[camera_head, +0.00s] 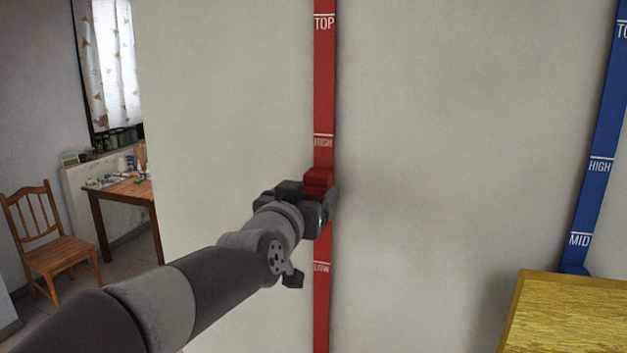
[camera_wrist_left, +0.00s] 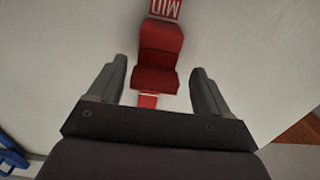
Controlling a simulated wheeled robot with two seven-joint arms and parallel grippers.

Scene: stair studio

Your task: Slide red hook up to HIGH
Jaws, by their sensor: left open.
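The red hook (camera_head: 318,181) sits on the red vertical strip (camera_head: 324,75) on the wall, between the HIGH and LOW marks. My left gripper (camera_head: 328,205) is at the hook and hides its lower part in the head view. In the left wrist view the red hook (camera_wrist_left: 157,57) lies between the two fingers of my left gripper (camera_wrist_left: 157,88). The fingers are open, with a gap on each side of the hook. My right gripper is not in view.
A blue strip (camera_head: 597,130) with its own marks runs up the wall at the right. A yellow block-like surface (camera_head: 570,310) stands at the lower right. A wooden chair (camera_head: 48,240) and a table (camera_head: 125,190) are at the far left. The wall around the red strip is bare.

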